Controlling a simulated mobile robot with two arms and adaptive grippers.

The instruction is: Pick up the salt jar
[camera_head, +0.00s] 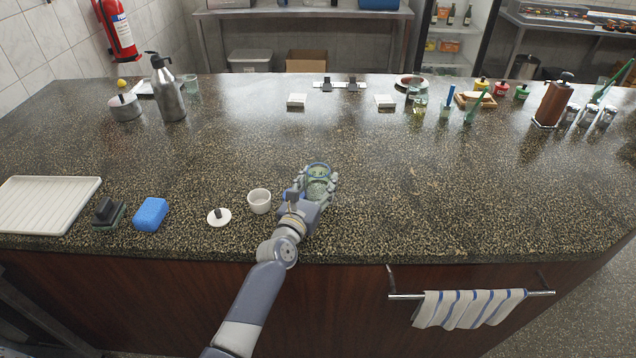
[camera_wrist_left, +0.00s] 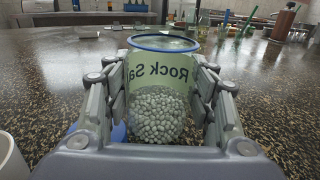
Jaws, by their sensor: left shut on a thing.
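The salt jar (camera_wrist_left: 158,112) is a clear jar with a blue rim, a green label reading "Rock Sa…" in mirrored letters, and pale grains in its lower part. It also shows in the head view (camera_head: 318,172), upright near the front middle of the counter. My left gripper (camera_head: 318,187) is shut on the jar, with one finger on each side of it in the left wrist view (camera_wrist_left: 160,110). I cannot tell whether the jar's base touches the counter. My right gripper is not in view.
A white cup (camera_head: 259,201) stands just left of the jar. A white lid with a dark knob (camera_head: 219,217), a blue sponge (camera_head: 150,214) and a white tray (camera_head: 48,204) lie farther left. The counter (camera_head: 450,190) right of the jar is clear.

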